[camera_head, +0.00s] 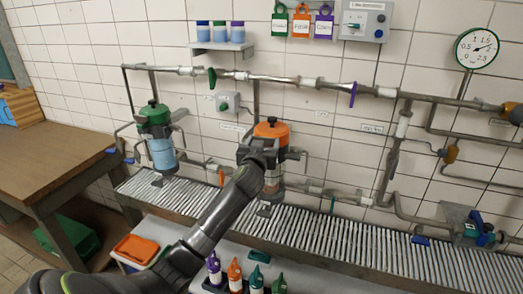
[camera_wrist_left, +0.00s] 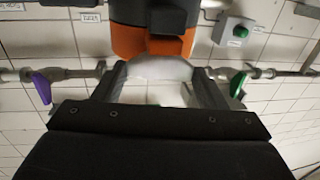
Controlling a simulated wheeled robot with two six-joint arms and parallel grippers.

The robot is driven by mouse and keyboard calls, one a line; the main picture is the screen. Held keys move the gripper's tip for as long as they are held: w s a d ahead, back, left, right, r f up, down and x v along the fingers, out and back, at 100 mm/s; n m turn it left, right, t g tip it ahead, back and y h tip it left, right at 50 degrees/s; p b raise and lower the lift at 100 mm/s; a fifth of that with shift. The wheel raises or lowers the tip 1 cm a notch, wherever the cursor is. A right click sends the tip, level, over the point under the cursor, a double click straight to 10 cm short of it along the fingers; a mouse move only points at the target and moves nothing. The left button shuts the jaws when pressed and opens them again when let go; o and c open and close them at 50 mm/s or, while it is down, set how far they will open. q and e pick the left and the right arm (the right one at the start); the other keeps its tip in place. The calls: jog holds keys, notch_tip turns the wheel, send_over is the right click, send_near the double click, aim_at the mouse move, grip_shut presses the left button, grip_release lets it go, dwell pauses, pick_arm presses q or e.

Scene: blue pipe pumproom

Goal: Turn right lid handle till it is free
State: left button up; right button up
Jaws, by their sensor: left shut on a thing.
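The right canister has an orange lid (camera_head: 271,133) with a dark knob on top, at the middle of the head view. The orange lid shows large at the top of the left wrist view (camera_wrist_left: 130,42), with a black part in front of it. My left gripper (camera_head: 258,155) is at the front of this canister, just below the lid, and is shut on the lid handle. In the left wrist view its fingers (camera_wrist_left: 160,82) stand apart on both sides of a pale, overexposed area. The exact contact is hard to see. My right gripper is out of view.
A green-lidded canister (camera_head: 157,135) stands to the left. Pipes with a green valve lever (camera_head: 212,78) and a purple one (camera_head: 352,94) run behind. A slatted grate (camera_head: 350,238) lies below. Several bottles (camera_head: 235,275) and an orange tray (camera_head: 136,248) are in front.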

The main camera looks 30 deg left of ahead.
pick_arm(q)
jog(key=n+g+y+b, duration=0.1)
jog(key=y, duration=0.1)
jog(key=n+g+y+b, duration=0.1)
jog(key=b, duration=0.1)
jog(key=shift+w+d+n+y, duration=0.15)
jog(key=shift+d+n+y, duration=0.15)
jog(key=shift+n+y, duration=0.1)
jog(key=o, duration=1)
jog(key=shift+b+v, duration=2.5)
jog(key=shift+v, duration=6.2)
